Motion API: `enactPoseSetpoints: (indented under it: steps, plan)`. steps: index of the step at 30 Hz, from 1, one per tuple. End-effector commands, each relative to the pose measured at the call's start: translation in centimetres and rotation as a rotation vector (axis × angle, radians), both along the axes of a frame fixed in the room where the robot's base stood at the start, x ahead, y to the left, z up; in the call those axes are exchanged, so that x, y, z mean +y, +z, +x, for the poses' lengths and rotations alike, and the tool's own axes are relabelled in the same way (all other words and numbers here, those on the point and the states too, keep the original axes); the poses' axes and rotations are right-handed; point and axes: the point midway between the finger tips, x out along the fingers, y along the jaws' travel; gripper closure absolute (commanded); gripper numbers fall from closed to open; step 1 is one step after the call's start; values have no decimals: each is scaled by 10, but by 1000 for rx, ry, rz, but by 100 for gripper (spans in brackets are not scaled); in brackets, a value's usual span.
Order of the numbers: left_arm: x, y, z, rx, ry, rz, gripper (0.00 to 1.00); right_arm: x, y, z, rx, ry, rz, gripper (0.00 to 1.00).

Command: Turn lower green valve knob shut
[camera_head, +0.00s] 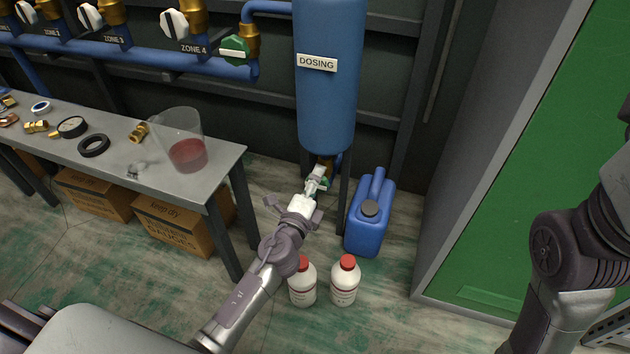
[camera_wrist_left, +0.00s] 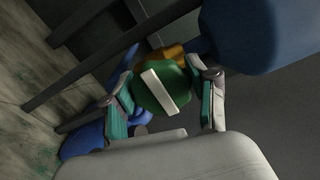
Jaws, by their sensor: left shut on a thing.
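The lower green valve knob (camera_wrist_left: 163,92) has a white bar across its face, tilted in the left wrist view. It sits on a brass valve (camera_wrist_left: 172,53) under the blue dosing tank (camera_head: 328,100). My left gripper (camera_head: 318,180) reaches under the tank in the head view and mostly hides the knob there. In the left wrist view my left gripper (camera_wrist_left: 164,108) has its teal-padded fingers on either side of the knob, shut on it. My right arm shows at the right edge of the head view, but its gripper is out of view.
An upper green knob (camera_head: 234,50) sits on the blue pipe. A blue jerrycan (camera_head: 365,232) stands right of my left gripper. Two white bottles with red caps (camera_head: 302,285) (camera_head: 344,284) stand nearby. A metal table (camera_head: 110,165) with a beaker (camera_head: 180,140) is at left.

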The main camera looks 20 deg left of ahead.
Motion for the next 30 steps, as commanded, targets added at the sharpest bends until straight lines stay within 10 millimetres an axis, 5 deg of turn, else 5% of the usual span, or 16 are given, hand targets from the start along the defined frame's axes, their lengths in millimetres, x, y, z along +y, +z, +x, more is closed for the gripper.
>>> enactPoseSetpoints:
  steps: [5,6,11,23,30]
  plan:
    - [-1,-2,-1,3,-3,5,77,0,0,0,1,0,1,16]
    - [-1,-2,-1,3,-3,5,40,0,0,0,1,0,1,16]
    - [-1,-1,-1,2,-3,3,16,0,0,0,1,0,1,16]
    - [0,-1,-6,1,-1,0,16,-1,-1,1,5,1,5,16]
    - [2,-2,-50,5,-1,-1,16,0,0,1,2,0,3,16]
